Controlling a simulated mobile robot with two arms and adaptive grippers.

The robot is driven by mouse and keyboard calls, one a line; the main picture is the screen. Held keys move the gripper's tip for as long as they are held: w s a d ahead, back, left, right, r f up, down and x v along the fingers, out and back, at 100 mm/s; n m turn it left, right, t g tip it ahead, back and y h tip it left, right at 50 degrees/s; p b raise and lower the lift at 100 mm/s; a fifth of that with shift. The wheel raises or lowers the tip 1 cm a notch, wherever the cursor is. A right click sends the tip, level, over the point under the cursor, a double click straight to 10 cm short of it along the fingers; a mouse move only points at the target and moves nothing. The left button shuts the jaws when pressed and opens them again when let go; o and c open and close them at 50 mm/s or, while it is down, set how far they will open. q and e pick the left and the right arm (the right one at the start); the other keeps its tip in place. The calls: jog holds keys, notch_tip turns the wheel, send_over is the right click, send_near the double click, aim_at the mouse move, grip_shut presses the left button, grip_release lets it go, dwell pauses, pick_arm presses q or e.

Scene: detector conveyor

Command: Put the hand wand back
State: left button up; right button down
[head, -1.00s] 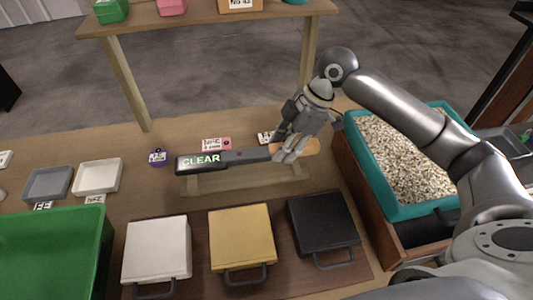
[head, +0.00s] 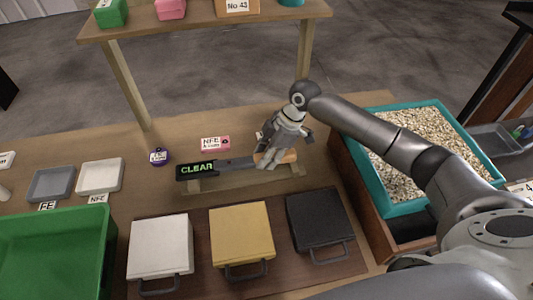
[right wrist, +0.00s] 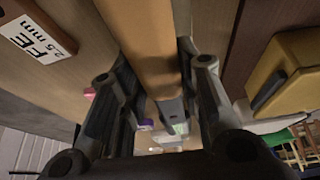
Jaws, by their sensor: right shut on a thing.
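The hand wand (head: 238,163) is a dark bar with a green "CLEAR" display at its left end and an orange-tan handle at its right. My right gripper (head: 267,159) is shut on the handle, which also runs between the fingers in the right wrist view (right wrist: 150,50). The wand lies level over the low wooden cradle (head: 245,183); I cannot tell whether it touches it. The far part of the wand is small in the wrist view. My left gripper is not in view.
White (head: 160,245), yellow (head: 241,233) and black (head: 319,220) cases stand in front of the cradle. A teal tray of pellets (head: 397,208) is to the right, a green bin (head: 55,221) to the left.

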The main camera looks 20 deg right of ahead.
jog(key=shift+f, duration=0.55)
jog(key=c, duration=1.1)
grip_release()
jog(key=shift+o, duration=0.2)
jog(key=b+v, duration=0.2)
jog(key=v, duration=1.1)
jog(key=shift+a+r, duration=0.1)
jog(key=shift+a, duration=0.05)
